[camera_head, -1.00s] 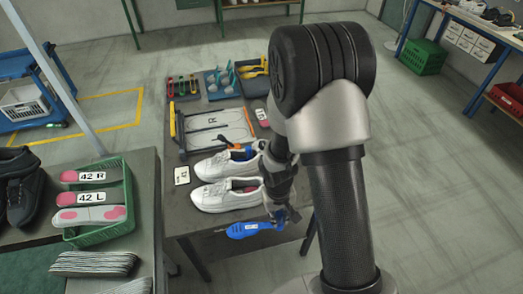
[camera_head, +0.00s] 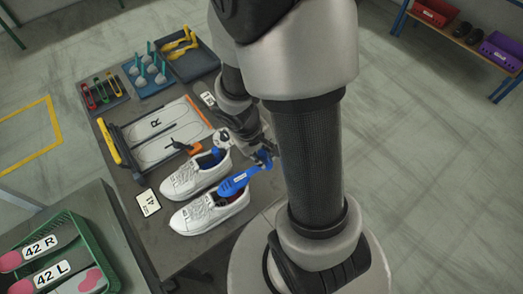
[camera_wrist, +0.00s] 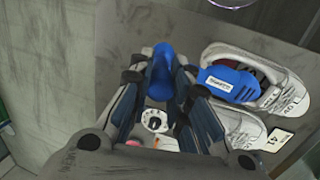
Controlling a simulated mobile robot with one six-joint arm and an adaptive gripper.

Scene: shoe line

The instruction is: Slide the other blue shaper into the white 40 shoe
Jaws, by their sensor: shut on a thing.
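Two white shoes lie side by side in the head view, toes to the left.
Behind the shoes is a board marked R (camera_head: 155,122). Trays with colored tools (camera_head: 97,92), grey-blue pieces (camera_head: 150,70) and yellow tools (camera_head: 180,42) stand further back. A green crate (camera_head: 95,235) is on the near-left table.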

